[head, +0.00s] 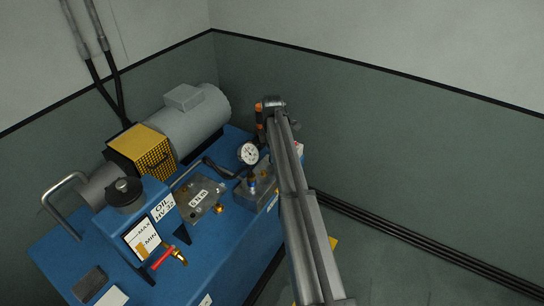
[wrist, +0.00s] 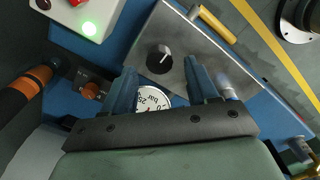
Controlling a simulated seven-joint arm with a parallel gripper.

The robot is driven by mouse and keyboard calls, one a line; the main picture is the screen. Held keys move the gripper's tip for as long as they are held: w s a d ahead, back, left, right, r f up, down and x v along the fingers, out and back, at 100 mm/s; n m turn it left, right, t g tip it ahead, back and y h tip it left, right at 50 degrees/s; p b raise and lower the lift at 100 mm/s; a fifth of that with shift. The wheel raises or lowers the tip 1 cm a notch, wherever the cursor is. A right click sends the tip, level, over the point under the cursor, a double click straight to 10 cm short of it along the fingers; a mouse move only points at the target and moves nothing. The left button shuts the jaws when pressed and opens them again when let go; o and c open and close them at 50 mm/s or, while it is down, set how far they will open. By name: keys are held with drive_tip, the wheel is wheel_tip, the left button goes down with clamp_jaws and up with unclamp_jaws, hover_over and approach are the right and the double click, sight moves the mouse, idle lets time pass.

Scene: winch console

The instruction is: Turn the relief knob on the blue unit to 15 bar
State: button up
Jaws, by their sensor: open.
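The blue unit (head: 235,232) fills the lower left of the head view. I cannot tell how far the knob is below the tips. A white gauge dial (wrist: 153,97) marked "bar" and "25" shows between the fingers, partly hidden. The gauge also shows in the head view (head: 249,153). There my arm hides the gripper and knob.
A pale box with a lit green lamp (wrist: 88,28) stands left of the knob. A small orange-brown knob (wrist: 91,89) is near the left finger. A yellow handle (wrist: 216,23) lies beyond the block. The head view shows a grey motor (head: 190,120) and oil tank cap (head: 124,192).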

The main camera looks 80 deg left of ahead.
drive_tip(key=shift+f, duration=1.3)
drive_tip(key=shift+c, duration=0.3)
drive_tip(key=c, duration=1)
drive_tip(key=shift+m, duration=0.4)
